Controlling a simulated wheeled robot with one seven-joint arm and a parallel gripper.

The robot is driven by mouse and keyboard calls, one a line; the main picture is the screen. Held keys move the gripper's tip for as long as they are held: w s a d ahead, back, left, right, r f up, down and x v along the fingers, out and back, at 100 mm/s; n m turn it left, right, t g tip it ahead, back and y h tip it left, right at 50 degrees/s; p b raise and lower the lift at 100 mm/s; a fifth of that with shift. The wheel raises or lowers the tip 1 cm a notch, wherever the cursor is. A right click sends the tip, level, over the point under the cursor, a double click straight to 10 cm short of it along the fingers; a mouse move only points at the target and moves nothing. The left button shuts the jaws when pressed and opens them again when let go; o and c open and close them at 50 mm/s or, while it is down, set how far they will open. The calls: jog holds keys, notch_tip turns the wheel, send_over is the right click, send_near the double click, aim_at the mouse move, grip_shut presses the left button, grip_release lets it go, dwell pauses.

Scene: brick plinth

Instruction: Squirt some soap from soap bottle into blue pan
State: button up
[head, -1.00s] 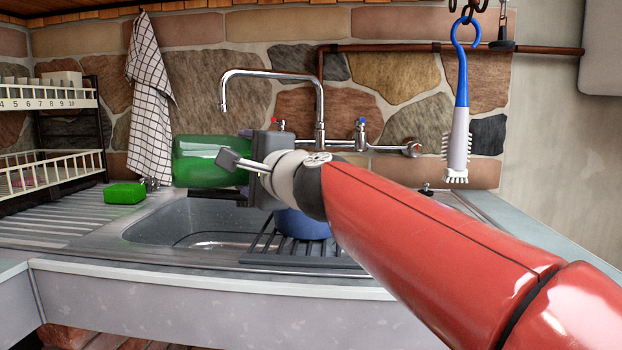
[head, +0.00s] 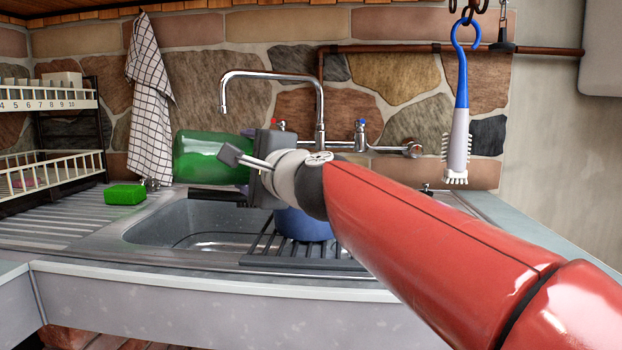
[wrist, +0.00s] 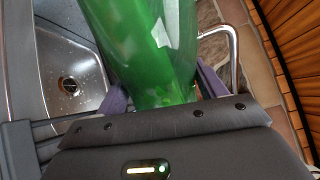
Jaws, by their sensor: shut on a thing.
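A green translucent soap bottle (head: 208,158) lies on its side in the air above the left part of the sink. My gripper (head: 246,160) is shut on it. The blue pan (head: 300,224) sits on the dark rack at the right of the sink, below my wrist. My arm hides its upper part. A dark handle-like bar (head: 212,195) shows left of my gripper; I cannot tell whether it belongs to the pan.
The chrome tap (head: 270,76) rises behind my gripper. A green sponge (head: 126,194) lies on the drainboard at left. A dish rack (head: 50,165) stands further left. A blue and white brush (head: 458,130) hangs at right. The sink basin (head: 170,228) is open below the bottle.

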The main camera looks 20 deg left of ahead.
jog(key=shift+w+d+r+m+p, duration=0.15)
jog(key=shift+r+m+p, duration=0.5)
jog(key=shift+r, duration=0.2)
dwell(1.1)
jog(key=shift+w+d+r+m, duration=0.15)
jog(key=shift+w+r+m, duration=0.1)
jog(key=shift+r+m, duration=0.4)
jog(key=shift+w+d+r+m, duration=0.15)
jog(key=shift+w+r+m, duration=0.1)
jog(key=shift+r+m, duration=0.35)
dwell(2.5)
